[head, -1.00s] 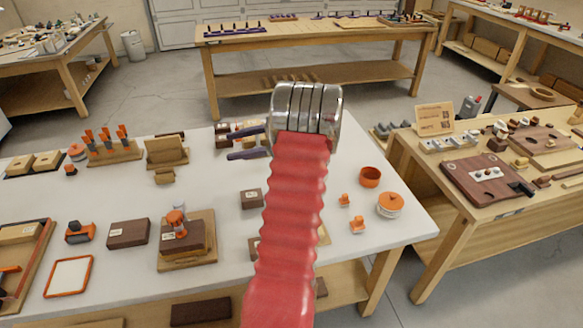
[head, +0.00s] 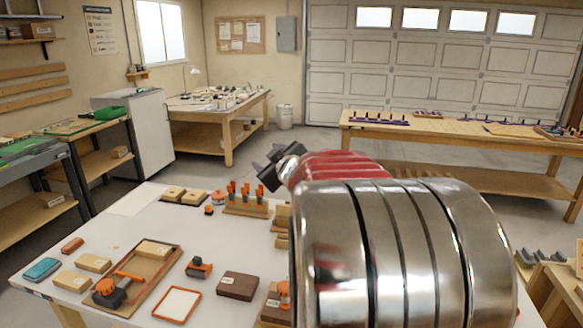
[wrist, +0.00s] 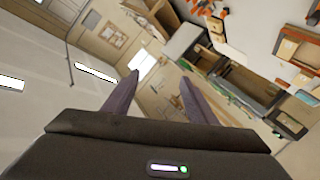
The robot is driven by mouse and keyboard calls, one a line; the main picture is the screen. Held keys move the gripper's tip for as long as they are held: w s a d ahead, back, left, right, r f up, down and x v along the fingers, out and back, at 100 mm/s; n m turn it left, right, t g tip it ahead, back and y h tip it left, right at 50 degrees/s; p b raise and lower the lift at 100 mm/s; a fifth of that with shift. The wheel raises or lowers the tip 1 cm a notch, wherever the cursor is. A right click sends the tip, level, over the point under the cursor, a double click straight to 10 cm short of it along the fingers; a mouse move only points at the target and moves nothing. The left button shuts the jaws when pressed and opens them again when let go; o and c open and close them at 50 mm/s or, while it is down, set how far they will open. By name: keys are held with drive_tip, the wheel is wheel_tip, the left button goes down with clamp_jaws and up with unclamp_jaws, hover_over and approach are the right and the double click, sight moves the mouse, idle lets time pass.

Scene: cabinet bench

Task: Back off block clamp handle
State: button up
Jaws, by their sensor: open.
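A wooden base with a brown block and an orange-handled clamp (head: 284,288) stands at the bottom of the head view. My arm hides its right part. A second orange-handled tool (head: 110,290) lies at the front of a wooden tray on the left. I cannot tell for certain which of these is the block clamp. My gripper (head: 265,168) is open and empty, with dark fingers pointing left, above the far part of the white bench. In the wrist view, the two purple fingers (wrist: 160,78) are apart with nothing between them.
The white bench (head: 232,256) also carries an orange-rimmed panel (head: 176,303), a dark brown block (head: 238,285), a small orange tool (head: 198,267) and a stand with several orange handles (head: 246,200). A teal item (head: 42,268) lies near the left edge.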

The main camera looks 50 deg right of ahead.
drive_tip(key=s+a+f+g+y, duration=0.2)
drive_tip(key=s+a+f, duration=0.3)
drive_tip(key=a, duration=0.8)
drive_tip(key=s+a+f+m+g+y, duration=0.1)
drive_tip(key=s+a+f+g, duration=0.3)
drive_tip(key=s+a, duration=0.8)
drive_tip(key=s+a+f+m+g+y, duration=0.1)
drive_tip(key=s+a+f+g+y, duration=0.2)
drive_tip(key=s+a, duration=0.6)
drive_tip(key=a+f, duration=0.2)
drive_tip(key=a, duration=0.2)
drive_tip(key=shift+s+a+f, duration=0.15)
drive_tip(key=shift+a+f, duration=0.2)
drive_tip(key=shift+c, duration=0.6)
